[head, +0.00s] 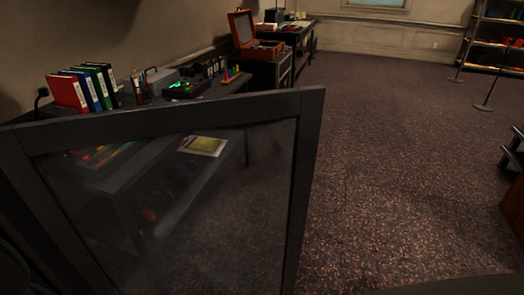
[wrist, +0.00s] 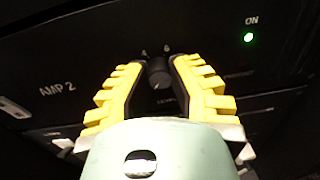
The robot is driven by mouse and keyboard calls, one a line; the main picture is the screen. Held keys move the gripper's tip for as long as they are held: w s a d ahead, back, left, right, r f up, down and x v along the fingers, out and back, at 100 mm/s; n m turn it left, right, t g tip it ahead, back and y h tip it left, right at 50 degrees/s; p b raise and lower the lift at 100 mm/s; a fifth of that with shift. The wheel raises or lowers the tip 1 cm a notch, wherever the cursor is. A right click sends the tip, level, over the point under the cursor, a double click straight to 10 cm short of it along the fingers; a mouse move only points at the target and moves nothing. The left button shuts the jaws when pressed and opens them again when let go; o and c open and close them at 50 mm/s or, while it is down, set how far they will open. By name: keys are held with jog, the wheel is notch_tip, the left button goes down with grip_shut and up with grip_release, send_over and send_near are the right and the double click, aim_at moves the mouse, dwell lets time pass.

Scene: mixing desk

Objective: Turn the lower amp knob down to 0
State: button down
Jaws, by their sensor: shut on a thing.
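In the wrist view, a small dark round knob (wrist: 159,79) sits on a black panel marked AMP 2 (wrist: 58,89). The digits 4 and 6 show just above the knob; its other marks are hidden or too dark to read, and I cannot tell where its pointer stands. My gripper (wrist: 158,66) has yellow stepped fingers, one on each side of the knob, and is shut on it. The head view shows neither the knob nor my gripper.
A green ON light (wrist: 248,37) glows at the panel's upper right. In the head view, a dark-framed glass door (head: 311,170) stands close in front. Behind it, a desk with binders (head: 83,88) runs along the wall. Open carpet (head: 400,180) lies to the right.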

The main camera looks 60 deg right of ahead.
jog(key=shift+a+n+p, duration=0.1)
jog(key=shift+n+p, duration=0.5)
jog(key=shift+n, duration=0.7)
jog(key=c, duration=0.8)
grip_release()
jog(key=shift+o, duration=0.2)
jog(key=v, duration=1.2)
jog(key=shift+f, duration=0.15)
